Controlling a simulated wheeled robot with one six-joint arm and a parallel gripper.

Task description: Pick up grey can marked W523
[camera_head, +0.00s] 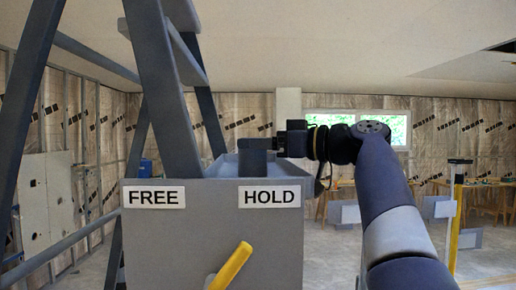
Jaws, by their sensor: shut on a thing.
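A dark grey can (252,160) stands upright at the grey tray (222,163) on top of the grey box. No marking such as W523 can be read on it from here. My gripper (274,143) reaches in from the right at the can's upper part and is shut on it. The fingertips are small and partly hidden against the can. The can's lower end is hidden behind the tray's front wall.
The box front carries the labels FREE (154,197) and HOLD (268,196), with a yellow lever (232,266) below, tilted toward HOLD. Grey ladder-like frame legs (167,90) rise at the left. A yellow post (456,220) and work tables stand at the right.

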